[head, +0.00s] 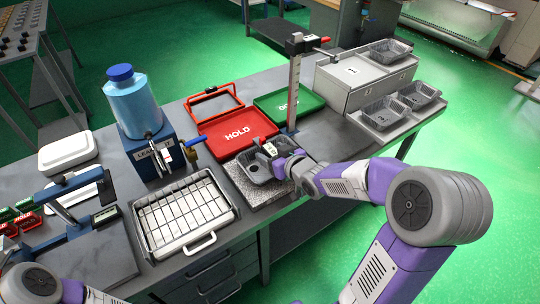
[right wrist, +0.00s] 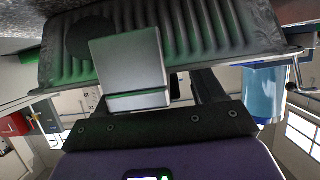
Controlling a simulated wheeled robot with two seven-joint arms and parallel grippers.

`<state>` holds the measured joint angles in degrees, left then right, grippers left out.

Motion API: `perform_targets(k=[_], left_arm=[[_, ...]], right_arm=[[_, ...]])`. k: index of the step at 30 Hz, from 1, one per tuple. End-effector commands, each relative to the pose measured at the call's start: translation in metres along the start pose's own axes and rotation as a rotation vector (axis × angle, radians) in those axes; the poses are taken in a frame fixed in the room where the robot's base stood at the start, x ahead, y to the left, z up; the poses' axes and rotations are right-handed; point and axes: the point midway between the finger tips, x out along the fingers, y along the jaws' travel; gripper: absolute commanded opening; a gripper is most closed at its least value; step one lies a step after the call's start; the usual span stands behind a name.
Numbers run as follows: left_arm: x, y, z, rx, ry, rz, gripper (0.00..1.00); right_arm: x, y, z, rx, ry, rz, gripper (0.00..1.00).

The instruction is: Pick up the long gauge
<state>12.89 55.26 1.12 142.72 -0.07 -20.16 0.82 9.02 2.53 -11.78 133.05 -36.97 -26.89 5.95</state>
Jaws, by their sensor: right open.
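I cannot tell for sure which thing is the long gauge. A tall upright scale (head: 294,90) with a dark head stands on the bench behind the tray. A dark foil tray (head: 252,172) sits on a speckled slab, with a small pale and green item (head: 270,148) at it, partly hidden by my right gripper (head: 283,162). That gripper is open at the tray's right side. In the right wrist view, a grey block-like finger (right wrist: 130,70) lies before the ribbed tray (right wrist: 215,25); nothing is clearly held. My left gripper is out of view; only part of its arm shows.
A red HOLD case (head: 238,134) and a green case (head: 272,106) lie behind the tray. A wire-rack pan (head: 188,248) and blue bottle (head: 133,105) stand left. Several foil trays (head: 383,110) are at a grey cabinet (head: 352,78) on the right.

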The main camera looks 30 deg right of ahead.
Motion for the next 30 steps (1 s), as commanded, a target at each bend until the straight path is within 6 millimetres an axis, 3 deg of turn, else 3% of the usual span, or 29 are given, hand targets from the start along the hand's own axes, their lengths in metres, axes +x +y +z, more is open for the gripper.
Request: perform_targets(k=[3, 11, 23, 30], left_arm=[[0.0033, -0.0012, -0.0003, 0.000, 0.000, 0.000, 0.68], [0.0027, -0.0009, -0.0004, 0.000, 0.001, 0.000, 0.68], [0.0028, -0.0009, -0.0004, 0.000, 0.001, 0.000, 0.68], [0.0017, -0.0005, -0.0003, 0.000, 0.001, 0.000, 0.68]], right_arm=[[0.0115, -0.0004, -0.0001, -0.002, 0.000, -0.001, 0.68], [0.0128, -0.0002, -0.0013, -0.001, 0.001, 0.000, 0.68], [0.0126, 0.0001, -0.0011, -0.001, 0.001, 0.001, 0.07], [0.0117, 0.0002, -0.0036, -0.001, 0.003, 0.001, 0.07]])
